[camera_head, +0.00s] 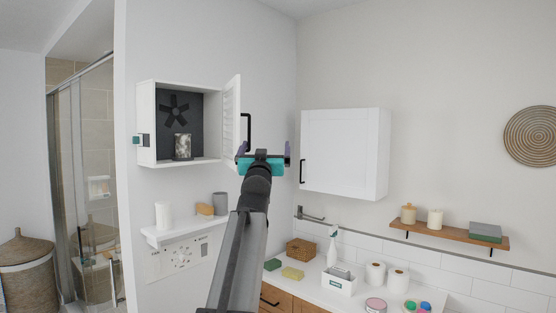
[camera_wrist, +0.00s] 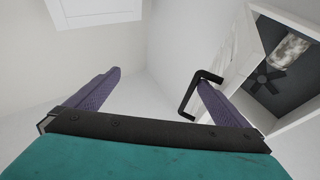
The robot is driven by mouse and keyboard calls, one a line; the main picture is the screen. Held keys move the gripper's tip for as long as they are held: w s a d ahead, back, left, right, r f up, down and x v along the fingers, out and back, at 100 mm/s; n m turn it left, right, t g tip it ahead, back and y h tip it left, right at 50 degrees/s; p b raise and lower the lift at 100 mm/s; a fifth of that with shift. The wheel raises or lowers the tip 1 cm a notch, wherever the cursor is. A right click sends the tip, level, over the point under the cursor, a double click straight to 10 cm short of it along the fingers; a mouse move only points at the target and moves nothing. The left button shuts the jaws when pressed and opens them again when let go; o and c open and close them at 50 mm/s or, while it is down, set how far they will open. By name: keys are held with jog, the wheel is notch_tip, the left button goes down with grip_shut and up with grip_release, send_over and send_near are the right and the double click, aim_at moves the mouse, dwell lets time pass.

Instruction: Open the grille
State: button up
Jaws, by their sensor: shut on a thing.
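The grille (camera_head: 232,117) is a white slatted door on the right side of a white wall box (camera_head: 146,124). It stands swung open, seen nearly edge-on. Its black handle (camera_head: 248,130) faces right. My gripper (camera_head: 264,152) is at the handle's lower end. In the wrist view, the handle (camera_wrist: 185,97) loops around the right purple finger of my gripper (camera_wrist: 158,78). The gripper is shut on the handle, though its fingers look wide apart there, with no other object between them. The box's inside shows a dark fan (camera_head: 173,110) and a mottled jar (camera_head: 183,147).
A closed white cabinet (camera_head: 345,153) hangs to the right of my gripper. Below the box is a small shelf (camera_head: 180,232) with items. A wooden shelf (camera_head: 450,232) is further right.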

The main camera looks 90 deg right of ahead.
jog(key=shift+s+a+f+g+b, duration=0.15)
jog(key=shift+s+a+f+b, duration=0.25)
jog(key=shift+s+f, duration=0.2)
jog(key=shift+s+a+f+g+b, duration=0.15)
jog(key=shift+s+a+f+b, duration=0.2)
jog(key=shift+s+f, duration=0.2)
jog(key=shift+m, duration=0.3)
jog(key=s+a, duration=0.1)
jog(key=s+a+r, duration=0.1)
jog(key=a, duration=0.1)
jog(key=s+a, duration=0.1)
jog(key=shift+s+a+r, duration=0.2)
jog(key=shift+s+r, duration=0.05)
jog(key=shift+r, duration=0.15)
jog(key=c, duration=1.7)
jog(key=shift+o, duration=0.2)
jog(key=f+b, duration=0.1)
jog(key=b, duration=0.2)
jog(key=shift+w+a+b, duration=0.1)
jog(key=shift+a+b, duration=0.25)
jog(key=shift+a, duration=0.05)
jog(key=shift+a+f, duration=0.1)
jog(key=shift+a, duration=0.1)
